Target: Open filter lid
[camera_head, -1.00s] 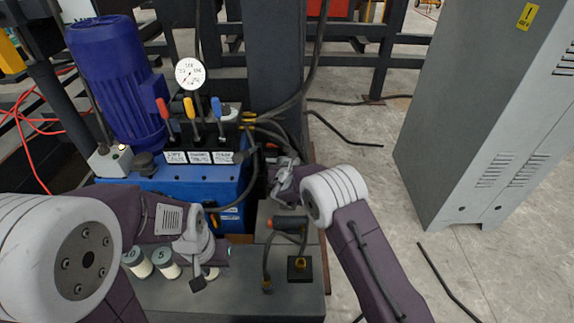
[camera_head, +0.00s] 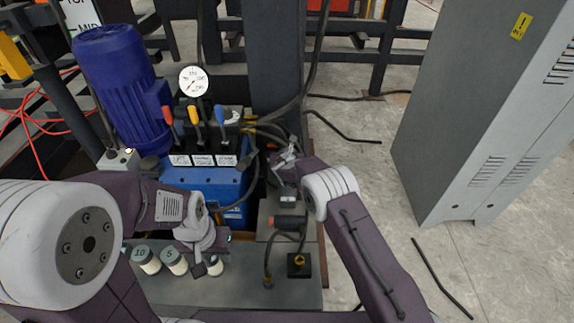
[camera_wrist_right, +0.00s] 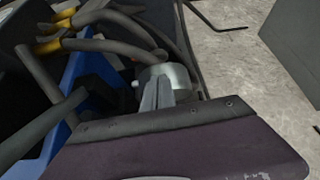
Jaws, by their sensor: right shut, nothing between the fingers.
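In the right wrist view a silver round cap (camera_wrist_right: 178,77), which looks like the filter lid, sits beside the black hoses. My right gripper (camera_wrist_right: 158,92) is shut and empty, its fingertips in front of the cap's near side. I cannot tell whether they touch it. In the head view my right gripper (camera_head: 287,155) is right of the blue tank (camera_head: 218,180), below the dark column; the cap is not clear there. My left gripper (camera_head: 205,262) hangs near white jars with dark numbered tops (camera_head: 146,258). Its finger opening is not clear.
A blue motor (camera_head: 118,90), a gauge (camera_head: 193,81) and several coloured levers (camera_head: 194,116) stand at the tank. Black hoses (camera_head: 268,125) run close to my right gripper.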

